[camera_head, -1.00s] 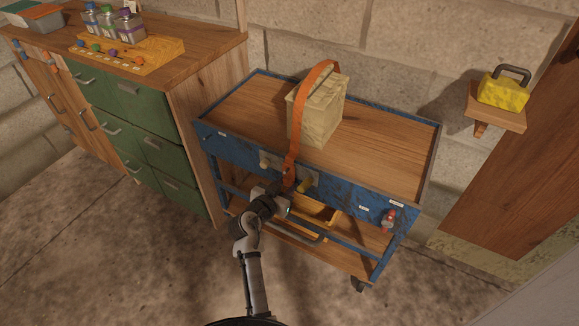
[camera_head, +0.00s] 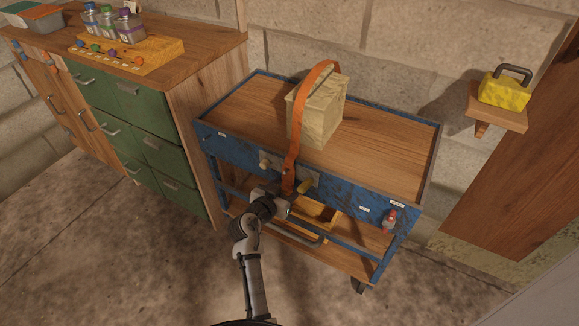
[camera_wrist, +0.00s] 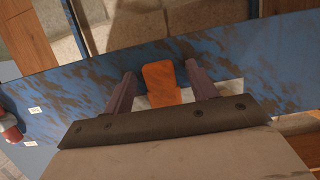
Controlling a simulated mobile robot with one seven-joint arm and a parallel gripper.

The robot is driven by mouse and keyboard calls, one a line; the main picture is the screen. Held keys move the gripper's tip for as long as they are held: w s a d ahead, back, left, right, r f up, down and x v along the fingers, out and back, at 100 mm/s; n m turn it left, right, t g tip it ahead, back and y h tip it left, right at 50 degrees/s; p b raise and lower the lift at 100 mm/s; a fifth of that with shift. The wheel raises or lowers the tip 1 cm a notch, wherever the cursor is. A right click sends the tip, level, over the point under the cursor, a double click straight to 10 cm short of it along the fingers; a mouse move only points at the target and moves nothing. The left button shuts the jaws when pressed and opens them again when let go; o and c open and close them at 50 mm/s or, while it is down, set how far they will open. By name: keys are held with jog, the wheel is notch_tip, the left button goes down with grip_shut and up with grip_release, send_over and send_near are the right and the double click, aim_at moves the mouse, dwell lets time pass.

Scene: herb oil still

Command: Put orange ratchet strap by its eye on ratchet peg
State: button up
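The orange ratchet strap (camera_head: 293,135) runs over a pale, block-shaped load on the cart and hangs down in front of the cart's blue front panel. Its lower end lies between two yellowish pegs, the left peg (camera_head: 265,163) and the right peg (camera_head: 306,185), on a grey plate. I cannot tell the eye clearly. My gripper (camera_head: 288,194) is at the strap's lower end. In the wrist view the strap end (camera_wrist: 161,84) is between my gripper's fingers (camera_wrist: 160,72), with gaps showing beside it, so the gripper looks open around it.
The pale load (camera_head: 320,115) stands on the wooden cart top (camera_head: 385,150). A red-and-grey item (camera_head: 389,220) is on the panel's right side. A handle bar (camera_head: 290,235) is below my gripper. A green drawer cabinet (camera_head: 150,140) stands left; a yellow case (camera_head: 503,92) sits on a wall shelf.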

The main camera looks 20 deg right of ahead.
jog(key=b+v, duration=0.1)
jog(key=v, duration=1.2)
jog(key=shift+s+a+r+b, duration=0.2)
jog(key=shift+s+a+b, duration=0.05)
jog(key=shift+a+b, duration=0.1)
